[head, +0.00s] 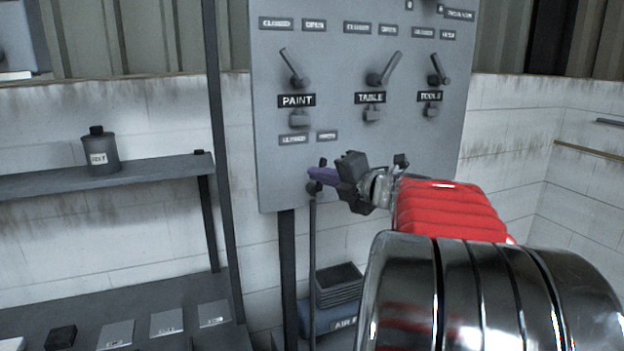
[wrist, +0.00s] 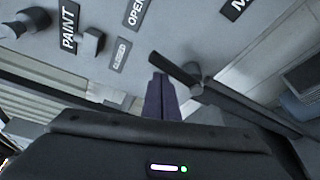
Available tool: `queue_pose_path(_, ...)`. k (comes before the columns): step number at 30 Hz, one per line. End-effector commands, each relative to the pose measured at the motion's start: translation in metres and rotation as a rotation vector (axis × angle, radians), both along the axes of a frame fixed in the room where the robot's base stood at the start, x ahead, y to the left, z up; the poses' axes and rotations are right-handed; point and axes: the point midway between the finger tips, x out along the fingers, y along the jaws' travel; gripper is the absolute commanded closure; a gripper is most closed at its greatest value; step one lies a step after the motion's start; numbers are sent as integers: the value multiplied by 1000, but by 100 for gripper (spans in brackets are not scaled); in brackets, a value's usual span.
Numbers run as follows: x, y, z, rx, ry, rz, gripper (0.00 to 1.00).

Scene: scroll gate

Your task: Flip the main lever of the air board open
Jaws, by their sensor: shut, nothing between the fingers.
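The grey air board (head: 285,180) carries the main lever (head: 322,162) near its lower left, mostly behind my gripper in the head view. In the wrist view the dark main lever (wrist: 175,69) leans from its round pivot, on the board's up-and-right side, toward the OPEN label (wrist: 136,10). The CLOSED label (wrist: 122,55) is to the other side. My gripper (head: 312,174) has purple fingers, shut and empty, at the lever's pivot area. In the wrist view the fingers (wrist: 161,98) are just beside the lever; I cannot tell whether they touch it.
The PAINT lever (head: 292,66), TABLE lever (head: 385,70) and TOOLS lever (head: 438,70) sit higher on the board. A pipe (head: 313,260) runs down from the main lever. A shelf (head: 130,178) with a dark bottle (head: 101,151) is at the left.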

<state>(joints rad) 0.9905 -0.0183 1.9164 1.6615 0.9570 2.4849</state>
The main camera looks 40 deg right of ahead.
Motion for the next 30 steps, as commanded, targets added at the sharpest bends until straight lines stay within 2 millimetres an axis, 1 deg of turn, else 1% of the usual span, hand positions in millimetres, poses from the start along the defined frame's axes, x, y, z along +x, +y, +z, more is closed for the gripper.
queue_pose_path(6,-4,-13,0,1,0,-1,100)
queue_pose_path(15,-9,-26,-3,0,0,0,100)
queue_pose_path(30,-13,-36,-7,1,2,-8,100)
